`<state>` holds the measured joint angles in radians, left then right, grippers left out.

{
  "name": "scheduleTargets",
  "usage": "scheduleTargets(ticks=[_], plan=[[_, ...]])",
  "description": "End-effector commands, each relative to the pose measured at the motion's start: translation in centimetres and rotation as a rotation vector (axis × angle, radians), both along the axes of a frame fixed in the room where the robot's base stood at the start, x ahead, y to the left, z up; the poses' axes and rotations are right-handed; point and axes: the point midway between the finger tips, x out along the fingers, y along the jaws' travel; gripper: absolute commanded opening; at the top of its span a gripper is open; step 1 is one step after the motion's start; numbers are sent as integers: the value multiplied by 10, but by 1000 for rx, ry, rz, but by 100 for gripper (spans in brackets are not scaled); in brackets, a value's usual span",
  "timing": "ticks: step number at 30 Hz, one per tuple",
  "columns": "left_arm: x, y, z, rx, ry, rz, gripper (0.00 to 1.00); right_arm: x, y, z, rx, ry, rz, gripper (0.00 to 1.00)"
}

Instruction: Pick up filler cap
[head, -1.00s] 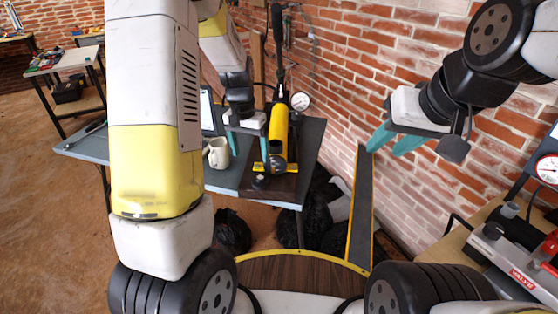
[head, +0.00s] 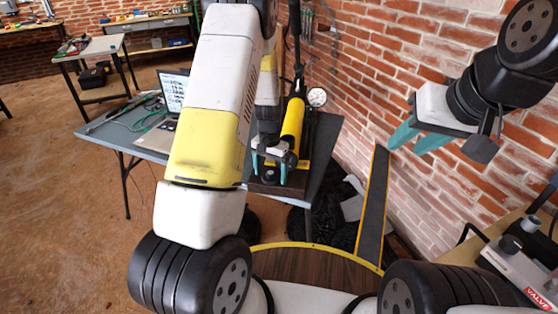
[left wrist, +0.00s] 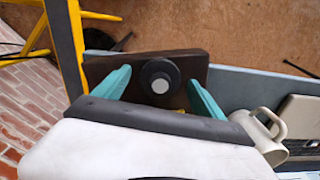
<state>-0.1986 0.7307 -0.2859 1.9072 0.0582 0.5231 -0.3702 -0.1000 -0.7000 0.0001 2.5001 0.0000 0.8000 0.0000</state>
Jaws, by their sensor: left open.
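The filler cap, a black round cap with a grey centre, shows between the fingers in the left wrist view (left wrist: 160,78). It sits on the dark base board (left wrist: 195,65). In the head view the small dark cap (head: 269,174) is at the board's front end, before the yellow cylinder (head: 292,122). My left gripper (head: 269,166) is open, with one teal finger on each side of the cap; it also shows in the left wrist view (left wrist: 158,80). I cannot tell whether the fingers touch it. My right gripper (head: 406,145) is open and empty by the brick wall.
A cream mug (left wrist: 265,135) stands beside the left gripper, near a laptop (head: 172,90) on the grey table (head: 325,140). A gauge (head: 317,97) is behind the cylinder. A tan bench with a valve rig (head: 520,262) is at the right.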

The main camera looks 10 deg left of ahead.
Motion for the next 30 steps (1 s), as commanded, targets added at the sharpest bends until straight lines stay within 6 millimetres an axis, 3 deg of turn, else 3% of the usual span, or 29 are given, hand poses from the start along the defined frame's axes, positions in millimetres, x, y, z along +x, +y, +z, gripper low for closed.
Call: scheduleTargets(ticks=[5,15,24,30], plan=[[0,0,0,0,-1,0,81,0,0,0,0,0,0,36],[0,0,0,0,-1,0,16,0,0,0,0,0,0,36],[1,0,2,-1,-2,0,15,0,0,0,0,0,0,36],[1,0,17,-1,-3,0,15,0,0,0,0,0,0,36]])
